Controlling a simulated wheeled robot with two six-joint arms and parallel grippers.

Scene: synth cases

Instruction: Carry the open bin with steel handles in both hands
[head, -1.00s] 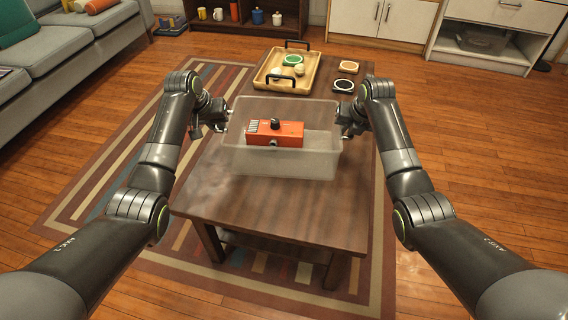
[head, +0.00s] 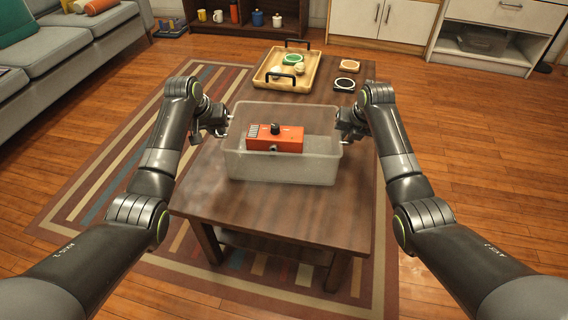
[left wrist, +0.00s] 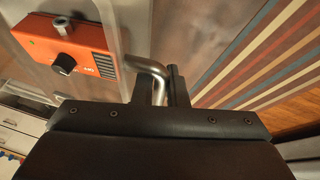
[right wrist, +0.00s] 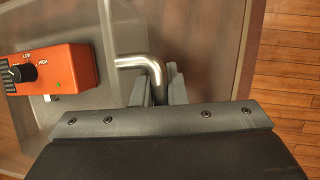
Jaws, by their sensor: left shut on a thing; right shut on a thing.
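The open bin (head: 290,172) is clear, frosted plastic and looks roughly level over the wooden coffee table. I cannot tell whether its base touches the tabletop. An orange box with a black knob (head: 274,138) lies inside it. My left gripper (head: 226,130) is shut on the bin's left steel handle, a bent bar that shows in the left wrist view (left wrist: 150,68). My right gripper (head: 341,131) is shut on the right steel handle, which shows in the right wrist view (right wrist: 148,66). The fingers partly hide both handles.
The coffee table (head: 200,195) stands on a striped rug (head: 85,195). Behind the bin is a wooden tray (head: 312,70) with black handles and small round things. Two coasters lie right of it, an orange one (head: 350,66) and a dark one (head: 345,84). The table's front is clear.

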